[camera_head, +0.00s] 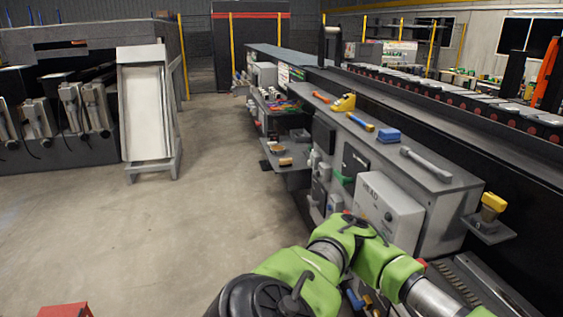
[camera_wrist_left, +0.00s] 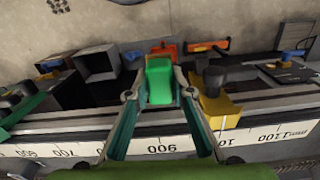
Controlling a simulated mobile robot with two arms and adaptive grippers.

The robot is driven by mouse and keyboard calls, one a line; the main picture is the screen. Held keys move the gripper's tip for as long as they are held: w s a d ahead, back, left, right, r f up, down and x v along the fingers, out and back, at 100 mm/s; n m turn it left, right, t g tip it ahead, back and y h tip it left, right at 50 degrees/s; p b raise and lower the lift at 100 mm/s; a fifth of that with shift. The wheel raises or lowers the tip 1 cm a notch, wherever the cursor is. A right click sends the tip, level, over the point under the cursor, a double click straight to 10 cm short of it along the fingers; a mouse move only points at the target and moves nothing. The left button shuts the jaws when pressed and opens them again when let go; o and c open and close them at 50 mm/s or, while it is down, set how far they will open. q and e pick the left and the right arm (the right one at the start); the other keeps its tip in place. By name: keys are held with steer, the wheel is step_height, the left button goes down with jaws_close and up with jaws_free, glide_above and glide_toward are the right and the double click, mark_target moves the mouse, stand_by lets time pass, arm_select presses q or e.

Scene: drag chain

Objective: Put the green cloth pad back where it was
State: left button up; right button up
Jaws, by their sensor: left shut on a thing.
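The green cloth pad (camera_wrist_left: 160,82) is a bright green block between the fingertips of my left gripper (camera_wrist_left: 160,92) in the left wrist view. The gripper is shut on it, and the pad stands up past the fingertips. A bench edge with a white millimetre scale (camera_wrist_left: 262,134) runs behind the fingers. I cannot tell whether the pad touches anything below. In the head view one of my green arms bends over the bench front, and its gripper is out of frame. My right gripper is not in view.
In the left wrist view, a dark open box (camera_wrist_left: 97,63) stands left of the pad, an orange item (camera_wrist_left: 165,49) behind it and a yellow holder (camera_wrist_left: 220,108) right.

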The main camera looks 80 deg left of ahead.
arm_select(q)
steer(key=s+a+f, duration=0.2)
steer(key=s+f, duration=0.1)
steer(key=f, duration=0.2)
steer(key=shift+s, duration=0.15)
